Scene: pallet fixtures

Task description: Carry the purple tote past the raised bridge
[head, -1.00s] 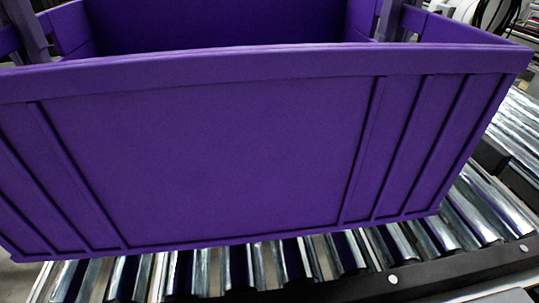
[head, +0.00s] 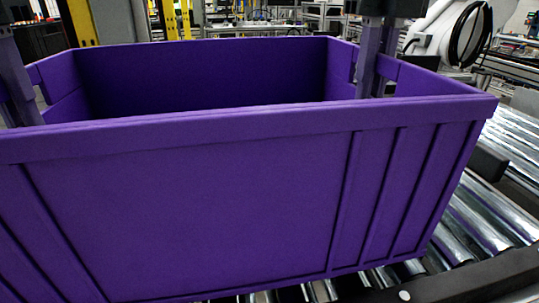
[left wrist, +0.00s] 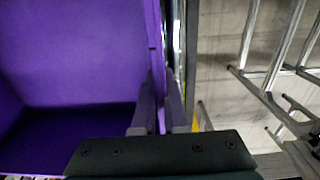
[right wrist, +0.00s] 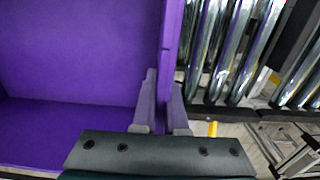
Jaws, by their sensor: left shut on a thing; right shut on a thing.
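The purple tote (head: 200,200) fills the lower part of the head view, its open top facing up and its inside empty where it shows. My left gripper (head: 20,105) is shut on the tote's left side wall. In the left wrist view its fingers (left wrist: 160,115) stand on either side of the wall. My right gripper (head: 368,85) is shut on the tote's right side wall. In the right wrist view its fingers (right wrist: 162,110) straddle that wall. The raised bridge cannot be made out for certain.
A roller conveyor (head: 500,215) with shiny metal rollers runs below and to the right of the tote, with a dark side rail (head: 480,280) in front. Yellow posts (head: 80,22) stand behind at the left. A white robot arm (head: 455,35) stands at the back right.

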